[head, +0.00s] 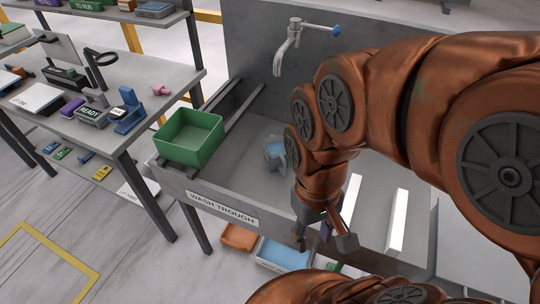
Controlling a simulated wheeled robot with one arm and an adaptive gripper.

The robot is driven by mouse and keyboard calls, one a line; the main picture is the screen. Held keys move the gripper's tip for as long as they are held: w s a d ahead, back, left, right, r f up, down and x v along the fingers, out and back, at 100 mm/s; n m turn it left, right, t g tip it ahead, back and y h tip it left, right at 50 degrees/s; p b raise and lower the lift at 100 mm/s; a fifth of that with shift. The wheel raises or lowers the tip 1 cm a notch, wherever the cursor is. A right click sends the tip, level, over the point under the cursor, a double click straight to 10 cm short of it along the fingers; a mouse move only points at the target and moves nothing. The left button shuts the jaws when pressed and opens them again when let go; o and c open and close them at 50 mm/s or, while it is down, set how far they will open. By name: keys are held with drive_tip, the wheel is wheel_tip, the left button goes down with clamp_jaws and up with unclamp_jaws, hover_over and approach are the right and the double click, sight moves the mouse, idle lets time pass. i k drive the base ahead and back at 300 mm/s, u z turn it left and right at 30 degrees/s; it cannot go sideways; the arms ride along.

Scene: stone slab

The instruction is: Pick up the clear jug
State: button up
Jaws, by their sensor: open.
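A clear, bluish jug (273,156) stands in the grey wash trough (238,158), a little left of my arm. Its right side is partly hidden behind my arm. My gripper (323,238) points down over the front right part of the trough, nearer the camera and to the right of the jug. Its fingers are apart, and it is not touching the jug. A small purple thing shows between or behind the fingers; I cannot tell what it is.
A green bin (190,137) sits on rails at the trough's left end. A tap (290,45) rises behind the jug. Two white bars (397,220) stand right of my gripper. Orange (239,237) and blue (283,254) bins lie below the trough. A cluttered bench (150,85) stands left.

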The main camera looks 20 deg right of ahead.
sight(276, 160)
drive_tip(key=u, duration=1.95)
drive_tip(key=i, duration=2)
drive_tip(key=z, duration=3.4)
drive_tip(key=i, duration=0.5)
drive_tip(key=u, duration=0.05)
